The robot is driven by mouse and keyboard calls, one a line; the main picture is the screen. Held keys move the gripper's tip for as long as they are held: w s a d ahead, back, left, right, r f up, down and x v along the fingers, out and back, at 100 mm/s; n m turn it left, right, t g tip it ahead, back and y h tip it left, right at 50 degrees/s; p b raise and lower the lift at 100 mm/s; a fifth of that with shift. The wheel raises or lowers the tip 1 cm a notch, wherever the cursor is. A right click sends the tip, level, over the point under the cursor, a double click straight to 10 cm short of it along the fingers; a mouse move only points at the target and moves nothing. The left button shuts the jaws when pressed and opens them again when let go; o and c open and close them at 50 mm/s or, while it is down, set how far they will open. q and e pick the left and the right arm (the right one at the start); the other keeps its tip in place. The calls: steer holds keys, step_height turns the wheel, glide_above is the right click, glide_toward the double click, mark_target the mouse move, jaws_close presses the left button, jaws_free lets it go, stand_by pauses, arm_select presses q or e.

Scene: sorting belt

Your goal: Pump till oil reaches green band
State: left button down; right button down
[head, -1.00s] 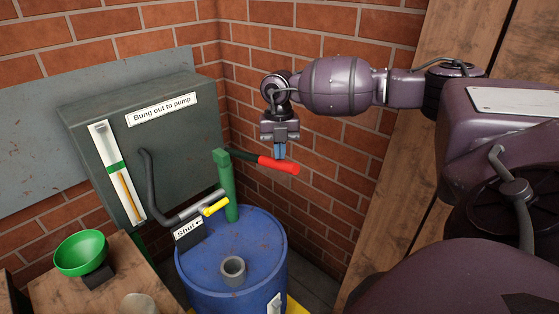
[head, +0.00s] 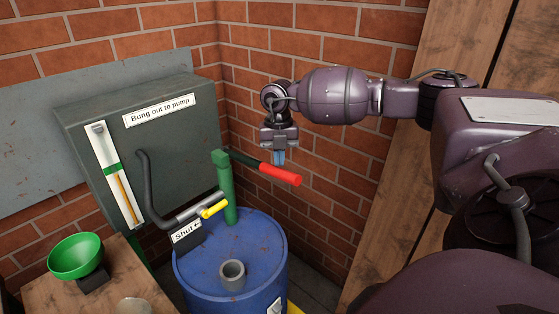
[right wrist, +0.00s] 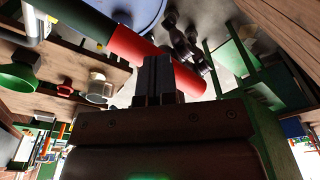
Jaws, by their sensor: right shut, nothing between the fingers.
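The green pump post (head: 226,190) stands on the blue drum (head: 258,242), its lever ending in a red grip (head: 280,174) that tilts down to the right. My right gripper (head: 278,157) is shut and empty, pointing down just over the red grip. In the right wrist view, its fingers (right wrist: 158,75) overlap the red grip (right wrist: 150,58); I cannot tell whether they touch. The white gauge (head: 118,150) on the grey tank shows an amber oil column (head: 125,200), its top slightly below the green band (head: 112,169). My left gripper is out of view.
The grey tank (head: 80,125) is labelled "Bung out to pump". A yellow-handled valve (head: 213,208) sits by a "Shut" sign (head: 186,233). A grey ring (head: 232,282) is on the drum top. A green bowl (head: 76,258) stands on the wooden bench (head: 120,275). Brick walls close the corner.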

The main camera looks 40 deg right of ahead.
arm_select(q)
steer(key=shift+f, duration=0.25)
arm_select(e)
steer(key=shift+w+d+r, duration=0.15)
steer(key=shift+w+d, duration=0.35)
steer(key=shift+w, duration=0.1)
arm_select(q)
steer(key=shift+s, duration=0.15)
arm_select(e)
steer(key=shift+r, duration=0.1)
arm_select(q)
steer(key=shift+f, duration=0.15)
arm_select(e)
step_height(320, 180, up, 11)
steer(key=shift+w+d, duration=0.35)
steer(key=shift+w, duration=0.1)
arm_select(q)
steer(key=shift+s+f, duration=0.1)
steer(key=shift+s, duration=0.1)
